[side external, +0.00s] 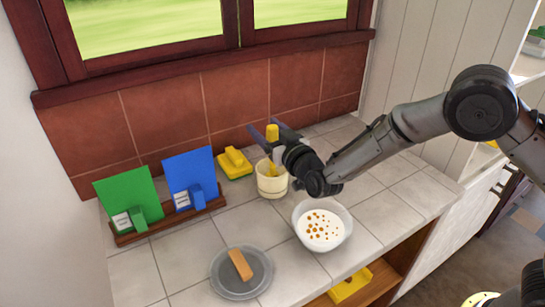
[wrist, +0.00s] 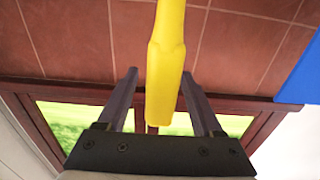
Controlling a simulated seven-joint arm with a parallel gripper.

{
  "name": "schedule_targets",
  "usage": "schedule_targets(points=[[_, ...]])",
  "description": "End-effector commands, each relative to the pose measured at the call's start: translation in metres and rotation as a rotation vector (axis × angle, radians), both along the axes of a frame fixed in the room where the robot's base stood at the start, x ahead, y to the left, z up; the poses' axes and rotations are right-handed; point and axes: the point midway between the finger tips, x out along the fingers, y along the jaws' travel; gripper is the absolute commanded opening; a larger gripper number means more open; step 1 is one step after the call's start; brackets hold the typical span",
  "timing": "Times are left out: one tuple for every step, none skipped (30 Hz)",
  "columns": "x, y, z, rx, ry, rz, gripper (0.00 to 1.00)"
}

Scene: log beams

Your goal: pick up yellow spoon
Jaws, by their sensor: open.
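The yellow spoon (side external: 272,132) stands upright in a cream cup (side external: 272,185) near the tiled back wall, and its lower end is mostly hidden in the cup. My gripper (side external: 264,127) is open beside the spoon's handle, above the cup rim. In the wrist view, the yellow handle (wrist: 167,60) shows between the two fingers of my gripper (wrist: 160,78), with gaps on both sides. I cannot tell that either finger touches it.
A white bowl (side external: 322,238) with brown dots stands in front of the cup. A grey plate (side external: 228,282) holds a brown bar (side external: 240,264). A wooden rack (side external: 165,226) with a green board (side external: 127,195) and a blue board (side external: 188,170), plus a yellow block (side external: 235,165), are left.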

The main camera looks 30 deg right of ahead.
Motion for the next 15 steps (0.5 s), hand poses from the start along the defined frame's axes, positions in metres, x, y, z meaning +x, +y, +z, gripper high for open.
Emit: schedule_targets(points=[[-0.0002, 0.0, 0.0001, 0.0, 0.0, 0.0, 0.68], [-0.0002, 0.0, 0.0001, 0.0, 0.0, 0.0, 0.68], [-0.0003, 0.0, 0.0001, 0.0, 0.0, 0.0, 0.66], [-0.0003, 0.0, 0.0001, 0.0, 0.0, 0.0, 0.6], [-0.0004, 0.0, 0.0001, 0.0, 0.0, 0.0, 0.55], [-0.0004, 0.0, 0.0001, 0.0, 0.0, 0.0, 0.48], [-0.0004, 0.0, 0.0001, 0.0, 0.0, 0.0, 0.42], [-0.0005, 0.0, 0.0001, 0.0, 0.0, 0.0, 0.37], [-0.0005, 0.0, 0.0001, 0.0, 0.0, 0.0, 0.3], [-0.0005, 0.0, 0.0001, 0.0, 0.0, 0.0, 0.24], [-0.0005, 0.0, 0.0001, 0.0, 0.0, 0.0, 0.19], [-0.0006, 0.0, 0.0001, 0.0, 0.0, 0.0, 0.12], [-0.0006, 0.0, 0.0001, 0.0, 0.0, 0.0, 0.06], [-0.0006, 0.0, 0.0001, 0.0, 0.0, 0.0, 0.01], [-0.0006, 0.0, 0.0001, 0.0, 0.0, 0.0, 0.0]])
